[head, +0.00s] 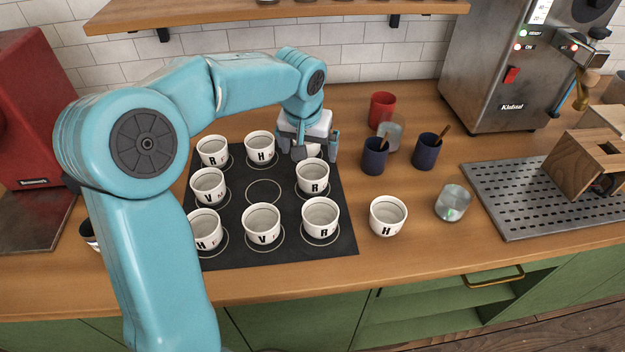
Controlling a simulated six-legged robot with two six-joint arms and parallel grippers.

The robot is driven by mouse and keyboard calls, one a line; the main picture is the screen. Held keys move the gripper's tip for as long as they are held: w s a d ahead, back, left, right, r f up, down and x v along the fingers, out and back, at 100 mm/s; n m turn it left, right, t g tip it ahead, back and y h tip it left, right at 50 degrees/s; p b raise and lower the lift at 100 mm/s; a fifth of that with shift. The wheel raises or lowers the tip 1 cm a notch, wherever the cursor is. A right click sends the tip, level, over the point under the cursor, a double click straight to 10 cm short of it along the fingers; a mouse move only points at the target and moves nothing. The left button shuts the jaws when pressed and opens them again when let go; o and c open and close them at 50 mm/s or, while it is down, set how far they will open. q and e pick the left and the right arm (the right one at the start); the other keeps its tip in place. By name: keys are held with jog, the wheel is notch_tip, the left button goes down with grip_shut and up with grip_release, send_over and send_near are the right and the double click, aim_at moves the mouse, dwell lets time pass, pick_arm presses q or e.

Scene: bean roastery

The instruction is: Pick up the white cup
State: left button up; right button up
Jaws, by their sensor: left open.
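Several white cups with black letters stand upright on a dark mat (258,225) with printed circles, among them an R cup (213,151), an H cup (260,147), a V cup (262,224) and another R cup (320,218). One white H cup (388,216) stands on the counter right of the mat. My left gripper (316,152) is open and points down at the mat's back right corner. A white cup (314,149) shows partly between its fingers, mostly hidden; I cannot tell whether they touch it. The mat's middle circle (264,192) is empty. My right gripper is not in view.
Another glass (453,203) is near a metal drip tray (500,200). A steel machine (500,70) stands behind. A shelf (270,14) hangs above.

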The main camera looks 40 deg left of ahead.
aim_at(313, 170)
pick_arm(q)
jog(key=p+x, duration=0.1)
jog(key=x, duration=0.9)
jog(key=shift+d, duration=0.1)
jog(key=c, duration=1)
